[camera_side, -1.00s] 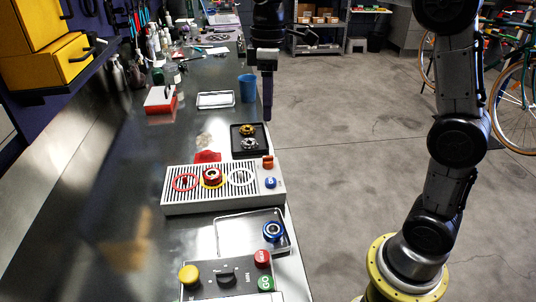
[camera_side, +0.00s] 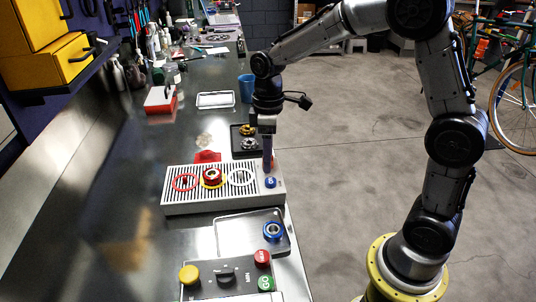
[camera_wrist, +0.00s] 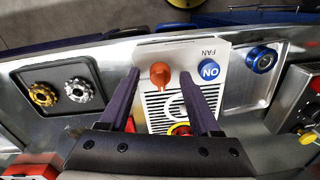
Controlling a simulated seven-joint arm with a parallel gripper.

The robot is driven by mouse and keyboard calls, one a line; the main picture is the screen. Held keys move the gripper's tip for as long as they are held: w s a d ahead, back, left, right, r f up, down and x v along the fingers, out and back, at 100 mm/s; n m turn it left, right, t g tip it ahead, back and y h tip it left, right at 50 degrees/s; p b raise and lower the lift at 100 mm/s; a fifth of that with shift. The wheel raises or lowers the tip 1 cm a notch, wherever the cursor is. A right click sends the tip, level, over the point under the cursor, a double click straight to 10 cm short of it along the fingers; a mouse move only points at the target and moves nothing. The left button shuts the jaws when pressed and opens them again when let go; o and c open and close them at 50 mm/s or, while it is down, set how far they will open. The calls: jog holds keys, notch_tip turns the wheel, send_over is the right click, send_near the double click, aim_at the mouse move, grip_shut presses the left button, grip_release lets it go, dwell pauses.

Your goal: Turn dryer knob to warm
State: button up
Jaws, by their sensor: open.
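The dryer (camera_side: 226,201) is a pale box with a slotted grille on top; its control end also shows in the wrist view (camera_wrist: 190,51). Its orange knob (camera_wrist: 160,75) has a pointer toward the bottom of the wrist view. A blue ON button (camera_side: 270,182) sits beside the knob, marked FAN in the wrist view. My gripper (camera_side: 268,168) is over the control end and hides the knob in the side view. In the wrist view my gripper (camera_wrist: 162,75) is open, with one finger on each side of the knob. I cannot tell whether the fingers touch it.
Red, yellow and white rings lie on the grille, with a red part (camera_side: 211,174) on the yellow one. A black tray (camera_side: 236,131) with gear-like parts and a metal tray (camera_side: 231,239) with a blue ring (camera_side: 272,231) flank the dryer. A button panel (camera_side: 245,277) is nearest.

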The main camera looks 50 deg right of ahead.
jog(key=shift+f, duration=0.1)
grip_shut()
dwell(0.3)
jog(key=shift+m, duration=0.3)
jog(key=m, duration=1.1)
jog(key=shift+s+t, duration=0.1)
jog(key=shift+t, duration=0.2)
dwell(0.5)
grip_release()
